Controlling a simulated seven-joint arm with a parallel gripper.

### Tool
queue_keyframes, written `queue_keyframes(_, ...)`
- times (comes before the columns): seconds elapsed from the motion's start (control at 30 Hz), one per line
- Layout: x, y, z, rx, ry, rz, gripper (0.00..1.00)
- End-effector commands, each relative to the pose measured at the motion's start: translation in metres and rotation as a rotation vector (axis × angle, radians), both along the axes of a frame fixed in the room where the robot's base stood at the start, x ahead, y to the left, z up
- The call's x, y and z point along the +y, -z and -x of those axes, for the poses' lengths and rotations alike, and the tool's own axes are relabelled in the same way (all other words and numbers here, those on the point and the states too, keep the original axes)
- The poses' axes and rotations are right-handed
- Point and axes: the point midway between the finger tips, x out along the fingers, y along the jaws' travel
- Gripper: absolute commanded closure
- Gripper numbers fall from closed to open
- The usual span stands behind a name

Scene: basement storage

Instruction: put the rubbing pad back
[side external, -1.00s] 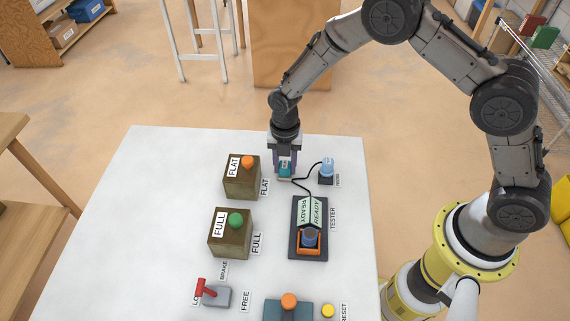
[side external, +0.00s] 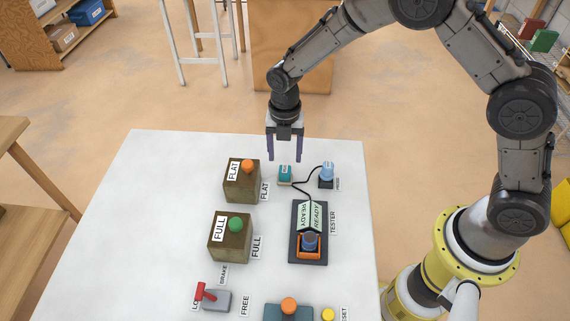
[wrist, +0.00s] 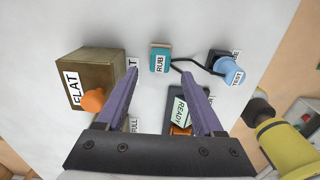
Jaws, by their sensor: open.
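The rubbing pad is a small teal block marked RUB (side external: 285,172) with a pale tan edge. It stands on the white table right of the FLAT box, and also shows in the wrist view (wrist: 160,60). My gripper (side external: 284,156) is open and empty, raised above the pad and apart from it. In the wrist view its purple fingers (wrist: 160,76) are spread wide, with the pad beyond their tips. I cannot make out a marked place for the pad under or around it.
The FLAT box (side external: 241,184) with an orange knob is left of the pad. A blue probe (side external: 327,171) stands to its right; its black cord passes close by the pad. The tester (side external: 309,245) and FULL box (side external: 229,241) are nearer. Bare table lies left of the boxes.

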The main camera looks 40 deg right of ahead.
Motion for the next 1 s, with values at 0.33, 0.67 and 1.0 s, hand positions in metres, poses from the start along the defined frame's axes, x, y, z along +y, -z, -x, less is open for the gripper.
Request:
queue_keyframes(0.33, 0.0, -0.051, 0.0, -0.001, 0.0, -0.001, 0.31)
queue_keyframes(0.67, -0.003, -0.065, 0.002, -0.01, 0.034, -0.003, 0.31)
queue_keyframes(1.0, -0.057, -0.183, 0.071, -0.15, 0.774, -0.095, 0.31)
